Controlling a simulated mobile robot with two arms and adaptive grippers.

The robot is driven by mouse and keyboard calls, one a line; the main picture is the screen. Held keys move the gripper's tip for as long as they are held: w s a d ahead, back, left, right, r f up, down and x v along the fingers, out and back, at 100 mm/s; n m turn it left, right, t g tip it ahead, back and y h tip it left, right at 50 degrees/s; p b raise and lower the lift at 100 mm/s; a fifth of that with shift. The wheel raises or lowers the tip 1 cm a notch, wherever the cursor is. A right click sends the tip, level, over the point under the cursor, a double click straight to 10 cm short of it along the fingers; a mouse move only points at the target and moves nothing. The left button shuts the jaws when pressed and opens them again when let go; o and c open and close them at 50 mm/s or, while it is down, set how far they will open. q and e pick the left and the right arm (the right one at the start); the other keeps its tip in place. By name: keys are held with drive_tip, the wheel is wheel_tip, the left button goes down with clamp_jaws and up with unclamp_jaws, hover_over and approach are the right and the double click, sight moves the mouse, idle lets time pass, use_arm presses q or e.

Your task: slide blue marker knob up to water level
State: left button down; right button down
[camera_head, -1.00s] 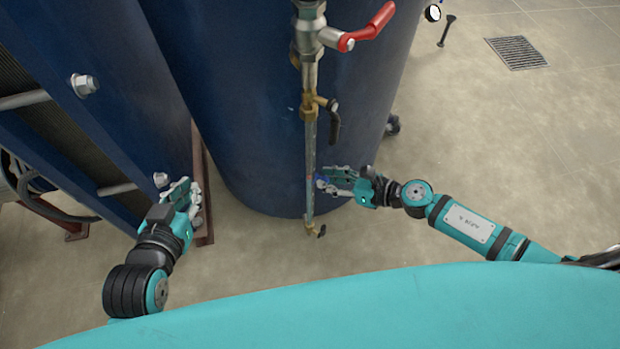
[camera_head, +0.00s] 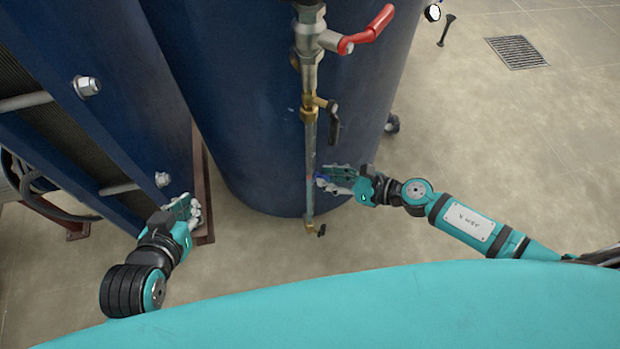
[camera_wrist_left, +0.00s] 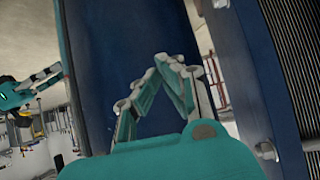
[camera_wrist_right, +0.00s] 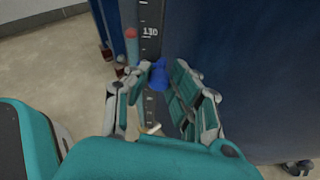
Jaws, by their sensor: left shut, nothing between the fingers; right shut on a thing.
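The blue marker knob (camera_wrist_right: 158,75) sits on the dark scale strip (camera_wrist_right: 151,28) of the upright level gauge, below the printed 130. In the head view the knob (camera_head: 316,176) is small, on the lower part of the gauge (camera_head: 310,150). My right gripper (camera_head: 325,178) is at the knob from the right; its fingers (camera_wrist_right: 158,88) are shut on it. A glass tube (camera_wrist_right: 132,58) with a red tip stands left of the scale, its tip a little above the knob. My left gripper (camera_head: 188,204) is shut and empty, low at the left; its fingertips (camera_wrist_left: 163,62) meet.
The gauge stands before a big blue tank (camera_head: 255,130). A brass valve with black lever (camera_head: 333,122) and a red-handled valve (camera_head: 370,28) are above the knob. A blue plate frame (camera_head: 120,120) stands near my left gripper. Floor at right is open, with a drain grate (camera_head: 517,52).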

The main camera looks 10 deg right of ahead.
drive_tip(key=shift+w+d+r+p, duration=0.1)
drive_tip(key=shift+d+r+p, duration=0.05)
drive_tip(key=shift+r+p, duration=0.15)
use_arm(q)
drive_tip(key=s+a+f+g, duration=0.1)
drive_tip(key=s+f+g, duration=0.1)
drive_tip(key=s+g, duration=0.1)
drive_tip(key=s+a+f+g+y+p, duration=0.1)
drive_tip(key=s+a+f+g, duration=0.1)
drive_tip(key=s, duration=0.4)
drive_tip(key=shift+s+f+g+p, duration=0.3)
drive_tip(key=shift+f+g, duration=0.1)
drive_tip(key=shift+f, duration=0.1)
use_arm(e)
drive_tip(key=shift+r, duration=0.85)
idle(0.5)
use_arm(q)
drive_tip(key=shift+y, duration=0.3)
drive_tip(key=shift+w, duration=0.1)
use_arm(e)
drive_tip(key=shift+r+p, duration=0.45)
drive_tip(key=shift+r, duration=0.05)
use_arm(q)
drive_tip(key=shift+s+a+r, duration=0.1)
drive_tip(key=shift+s+r, duration=0.2)
drive_tip(key=shift+s, duration=0.1)
use_arm(e)
drive_tip(key=c, duration=1.1)
unclamp_jaws()
drive_tip(key=shift+f, duration=0.1)
